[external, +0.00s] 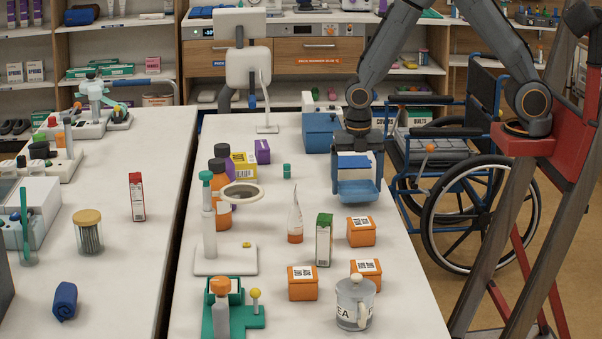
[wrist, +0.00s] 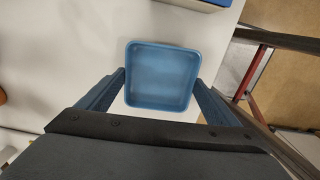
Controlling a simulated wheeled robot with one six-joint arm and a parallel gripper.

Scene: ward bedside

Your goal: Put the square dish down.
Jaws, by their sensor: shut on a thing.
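The square dish (wrist: 161,77) is blue, shallow and empty, with rounded corners. In the wrist view it sits between the two fingers of my gripper (wrist: 160,95), which is shut on it. In the external view the dish (external: 358,193) hangs level below my gripper (external: 357,170), at the right side of the white table (external: 395,290). It appears to be above the tabletop, but the height of the gap is hard to tell. The fingers partly cover its sides.
Orange boxes (external: 361,232), a green-and-white carton (external: 324,240), a flask (external: 295,218) and a lidded jar (external: 354,303) stand in front of the dish. A blue box (external: 320,132) stands behind it. A wheelchair (external: 470,160) is beyond the table's right edge. Bare tabletop shows left of the dish.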

